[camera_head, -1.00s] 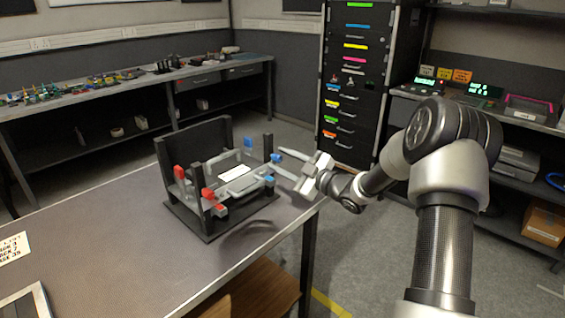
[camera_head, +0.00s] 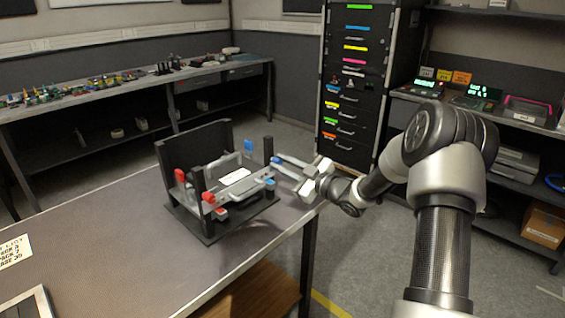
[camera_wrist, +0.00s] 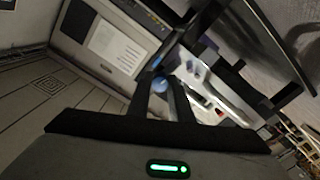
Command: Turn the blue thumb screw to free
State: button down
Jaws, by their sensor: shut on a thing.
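A black fixture (camera_head: 207,227) stands on the near table, with a back plate, uprights and grey bars. A blue thumb screw (camera_wrist: 159,84) shows between the fingertips in the wrist view; in the head view it (camera_head: 275,161) is at the fixture's right side, largely covered by the fingers. My gripper (camera_head: 279,163) reaches in from the right and is shut on this screw. A second blue part (camera_head: 270,183) sits just below, and a blue tab (camera_head: 248,145) stands behind. The screw's turn angle cannot be read.
Red knobs (camera_head: 208,197) are on the fixture's left and front. The table (camera_head: 110,230) is clear to its left, apart from a label card (camera_head: 14,251) and a framed panel (camera_head: 28,304). A black drawer cabinet (camera_head: 350,90) stands behind.

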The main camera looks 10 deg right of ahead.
jog(key=m+p, duration=0.2)
jog(key=m, duration=0.2)
jog(key=shift+r+p, duration=0.15)
jog(key=shift+p, duration=0.15)
jog(key=m+p, duration=0.2)
jog(key=m, duration=0.2)
jog(key=m+p, duration=0.1)
jog(key=m, duration=0.2)
jog(key=shift+m+p, duration=0.4)
jog(key=m+p, duration=0.1)
jog(key=m, duration=0.3)
jog(key=shift+p, duration=0.3)
jog(key=c, duration=1.6)
grip_release()
